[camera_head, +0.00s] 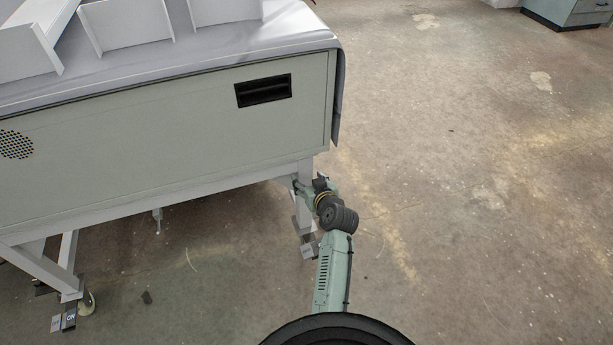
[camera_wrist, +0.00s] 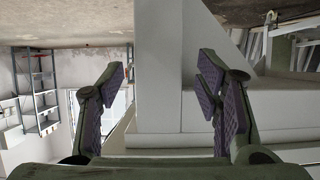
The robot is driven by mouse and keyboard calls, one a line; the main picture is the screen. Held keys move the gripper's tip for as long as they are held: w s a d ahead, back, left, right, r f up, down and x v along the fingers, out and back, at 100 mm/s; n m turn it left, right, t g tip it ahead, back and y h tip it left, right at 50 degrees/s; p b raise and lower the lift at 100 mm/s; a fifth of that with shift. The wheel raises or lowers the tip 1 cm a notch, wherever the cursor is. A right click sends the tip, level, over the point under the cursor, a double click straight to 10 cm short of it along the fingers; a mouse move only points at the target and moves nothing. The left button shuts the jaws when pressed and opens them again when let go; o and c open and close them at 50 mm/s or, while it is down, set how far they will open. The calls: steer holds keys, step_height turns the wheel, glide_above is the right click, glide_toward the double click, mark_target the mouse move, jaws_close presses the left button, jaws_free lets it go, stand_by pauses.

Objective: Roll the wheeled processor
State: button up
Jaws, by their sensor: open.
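The wheeled processor (camera_head: 180,140) is a pale grey-green cabinet on a white leg frame, filling the upper left of the head view. It has a black recessed handle (camera_head: 263,90) on its front panel. A caster with an ON pedal (camera_head: 69,318) shows under the left leg, and another pedal (camera_head: 308,249) shows under the right leg. My gripper (camera_head: 303,187) is at the upper part of the right front leg. In the wrist view my gripper (camera_wrist: 162,64) is open, with the white leg (camera_wrist: 158,95) between its two fingers. Whether they touch the leg cannot be told.
White trays (camera_head: 125,22) stand on the processor's grey-covered top. The concrete floor (camera_head: 470,200) to the right is clear. A grey-green cabinet (camera_head: 572,12) stands at the far upper right. The wrist view shows a shelf rack (camera_wrist: 36,90) in the background.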

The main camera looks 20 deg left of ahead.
steer(key=p+v, duration=0.1)
steer(key=v, duration=0.6)
steer(key=shift+s+r, duration=0.2)
stand_by(0.4)
steer(key=shift+d, duration=0.15)
stand_by(0.5)
